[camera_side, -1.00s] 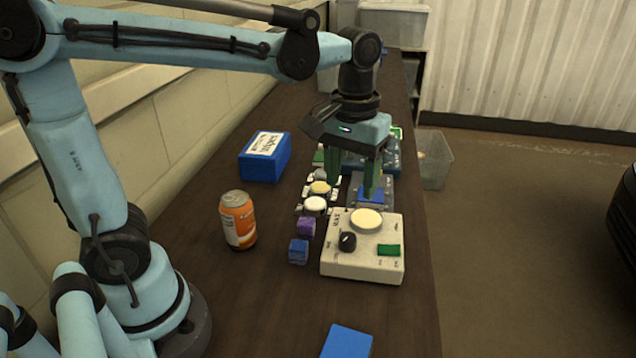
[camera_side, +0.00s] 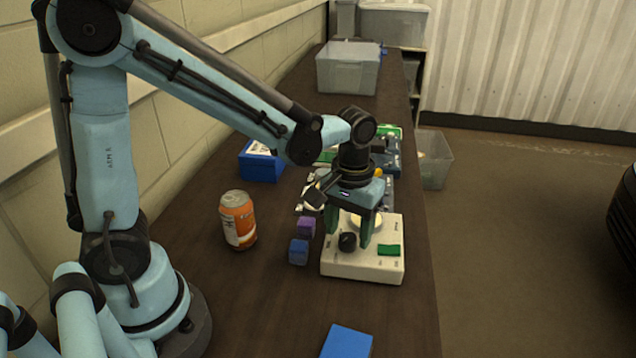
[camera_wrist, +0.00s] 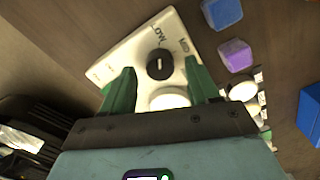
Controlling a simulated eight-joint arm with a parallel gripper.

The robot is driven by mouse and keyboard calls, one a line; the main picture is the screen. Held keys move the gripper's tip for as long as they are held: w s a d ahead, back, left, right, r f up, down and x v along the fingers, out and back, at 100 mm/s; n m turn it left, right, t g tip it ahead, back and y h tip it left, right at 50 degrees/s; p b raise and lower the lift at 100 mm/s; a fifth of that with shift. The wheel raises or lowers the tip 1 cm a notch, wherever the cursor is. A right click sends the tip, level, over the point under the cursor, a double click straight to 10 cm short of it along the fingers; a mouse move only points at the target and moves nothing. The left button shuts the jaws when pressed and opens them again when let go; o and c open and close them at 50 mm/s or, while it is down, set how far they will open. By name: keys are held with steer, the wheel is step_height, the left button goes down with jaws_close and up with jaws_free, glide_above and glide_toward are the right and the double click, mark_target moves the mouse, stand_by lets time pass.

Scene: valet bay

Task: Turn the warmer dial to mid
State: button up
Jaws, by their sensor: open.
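The warmer is a cream box (camera_side: 345,268) on the bench with a black dial (camera_side: 348,242), a round white pad (camera_side: 366,221) and a green switch (camera_side: 389,250). My gripper (camera_side: 351,232) is open, pointing down over the box, with green fingers on either side of the dial. In the wrist view, the dial (camera_wrist: 160,65) sits between the fingertips of my gripper (camera_wrist: 161,80), with gaps on both sides. LOW and MID labels show on the box beyond the dial. A short white mark shows on the dial; I cannot tell exactly which label it indicates.
Left of the box are a purple cube (camera_side: 306,227) and a blue cube (camera_side: 298,251), with an orange can (camera_side: 238,220) farther left. A blue block (camera_side: 347,342) lies at the front. Blue box (camera_side: 262,164) and grey bin (camera_side: 347,70) stand farther back.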

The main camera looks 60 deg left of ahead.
steer(key=shift+f, duration=0.55)
steer(key=shift+c, duration=0.3)
steer(key=c, duration=1)
steer(key=shift+m, duration=0.3)
steer(key=m, duration=1.1)
steer(key=shift+m, duration=0.3)
